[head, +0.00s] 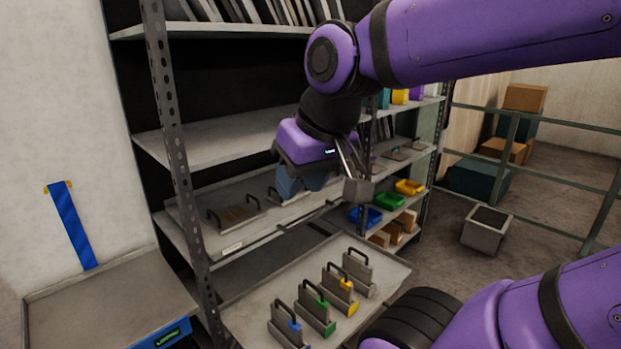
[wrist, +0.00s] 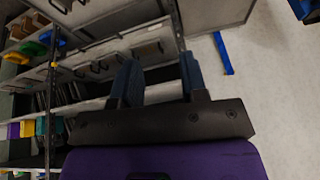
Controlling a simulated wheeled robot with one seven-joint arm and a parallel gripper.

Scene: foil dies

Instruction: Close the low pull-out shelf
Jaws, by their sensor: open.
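The low pull-out shelf (head: 388,272) is a grey tray that sticks out from the rack in the head view. Several grey dies (head: 314,309) with black handles stand on it, with blue, green and yellow marks on some. My gripper (head: 303,184) is open and empty, with its blue fingers pointing down. In the picture it is above and behind the pulled-out tray, in front of the middle shelf; I see no contact with the tray. In the wrist view the two fingers (wrist: 158,78) are apart with nothing between them. The tray's near edge is partly cut off by the frame.
The rack's perforated post (head: 175,130) stands left of my gripper. A middle shelf (head: 190,215) holds more handled dies. A bench with a digital display (head: 100,295) is at left. A grey bin (head: 486,229) and green railing (head: 545,180) are at right, with open floor.

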